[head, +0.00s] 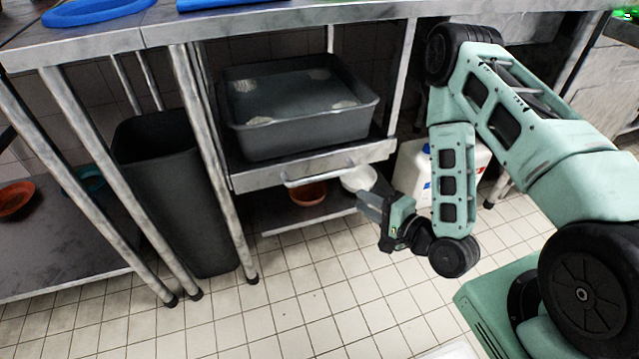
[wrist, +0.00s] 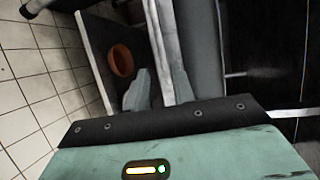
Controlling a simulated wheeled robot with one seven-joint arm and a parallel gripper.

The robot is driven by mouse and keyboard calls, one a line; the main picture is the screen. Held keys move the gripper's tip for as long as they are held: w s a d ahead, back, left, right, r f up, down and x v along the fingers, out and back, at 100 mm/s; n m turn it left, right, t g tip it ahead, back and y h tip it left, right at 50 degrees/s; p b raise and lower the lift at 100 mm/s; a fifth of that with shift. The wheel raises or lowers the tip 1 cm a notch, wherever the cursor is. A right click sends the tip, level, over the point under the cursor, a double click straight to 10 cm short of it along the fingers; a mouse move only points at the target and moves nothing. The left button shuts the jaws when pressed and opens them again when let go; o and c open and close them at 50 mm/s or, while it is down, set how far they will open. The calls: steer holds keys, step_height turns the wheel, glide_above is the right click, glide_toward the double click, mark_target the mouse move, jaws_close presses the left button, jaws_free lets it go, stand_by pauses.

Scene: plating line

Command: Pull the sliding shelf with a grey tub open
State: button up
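The grey tub (head: 300,132) sits on the sliding shelf under the steel counter in the head view. The shelf's metal front (head: 262,178) looks about level with the frame legs. A bar handle (head: 318,181) runs along that front. My gripper (head: 362,194) is just below and right of the handle's right end, pointing up and left at the shelf; I cannot tell whether it touches anything. In the wrist view its two fingers (wrist: 160,88) stand apart, with the pale shelf front (wrist: 158,40) showing between and beyond them. The handle is not clear there.
A dark bin (head: 165,190) is left of the frame. A white container (head: 412,172) stands behind my arm. The tiled floor (head: 300,300) in front of the shelf is clear.

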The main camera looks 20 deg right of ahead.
mark_target(322, 179)
steer(key=b+x, duration=0.6)
steer(key=x, duration=1)
steer(key=shift+w+a, duration=0.1)
steer(key=shift+w, duration=0.1)
jaws_close()
